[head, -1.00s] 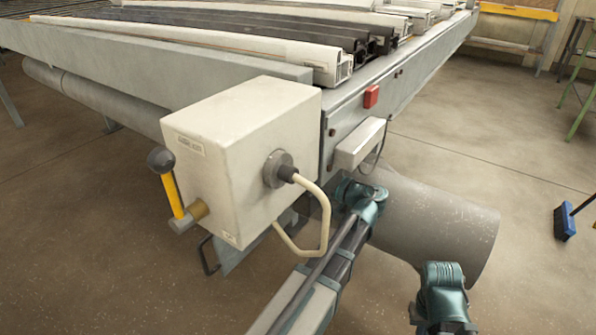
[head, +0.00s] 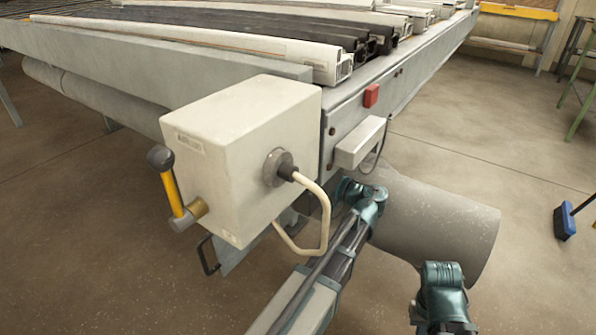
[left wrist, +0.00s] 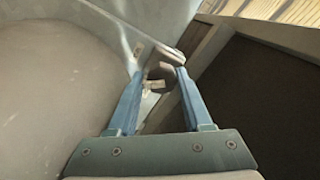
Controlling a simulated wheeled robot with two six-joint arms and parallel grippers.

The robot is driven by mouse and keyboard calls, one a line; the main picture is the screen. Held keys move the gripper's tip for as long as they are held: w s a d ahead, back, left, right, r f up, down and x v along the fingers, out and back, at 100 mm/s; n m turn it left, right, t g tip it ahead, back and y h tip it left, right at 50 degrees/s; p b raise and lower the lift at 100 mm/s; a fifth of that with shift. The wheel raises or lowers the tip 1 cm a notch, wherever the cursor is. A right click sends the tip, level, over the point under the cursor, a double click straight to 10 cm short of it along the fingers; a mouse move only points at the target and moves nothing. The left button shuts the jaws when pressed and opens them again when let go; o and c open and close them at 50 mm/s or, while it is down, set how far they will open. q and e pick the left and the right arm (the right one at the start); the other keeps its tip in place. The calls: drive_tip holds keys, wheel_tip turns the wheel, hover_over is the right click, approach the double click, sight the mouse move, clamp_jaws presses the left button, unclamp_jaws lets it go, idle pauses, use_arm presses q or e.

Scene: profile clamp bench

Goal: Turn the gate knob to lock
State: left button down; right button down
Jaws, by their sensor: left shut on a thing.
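The gate knob (left wrist: 160,71) shows in the left wrist view as a small dark knob on a grey metal part. My left gripper (left wrist: 159,78) has its two blue fingers on either side of it and is shut on it. A small pale tab sits just below the knob. In the head view my left arm reaches from the bottom up beside the grey cylinder, and its gripper and the knob are hidden there. The knob's turned angle cannot be told. My right gripper is not in view; only a teal link of my right arm shows at the lower right.
A cream box (head: 265,125) with a yellow lever (head: 172,190) and a looped cable (head: 325,215) stands close to my left arm. A large grey cylinder (head: 450,225) lies beside it. A bench with profiles (head: 230,45) extends behind. A blue broom (head: 565,222) is at right.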

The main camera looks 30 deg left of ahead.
use_arm(q)
drive_tip(key=m, duration=0.7)
drive_tip(key=shift+f, duration=0.1)
idle(0.5)
drive_tip(key=shift+c, duration=1.6)
unclamp_jaws()
drive_tip(key=s+d, duration=0.1)
drive_tip(key=d, duration=1.2)
drive_tip(key=shift+d, duration=0.4)
drive_tip(key=shift+s, duration=0.15)
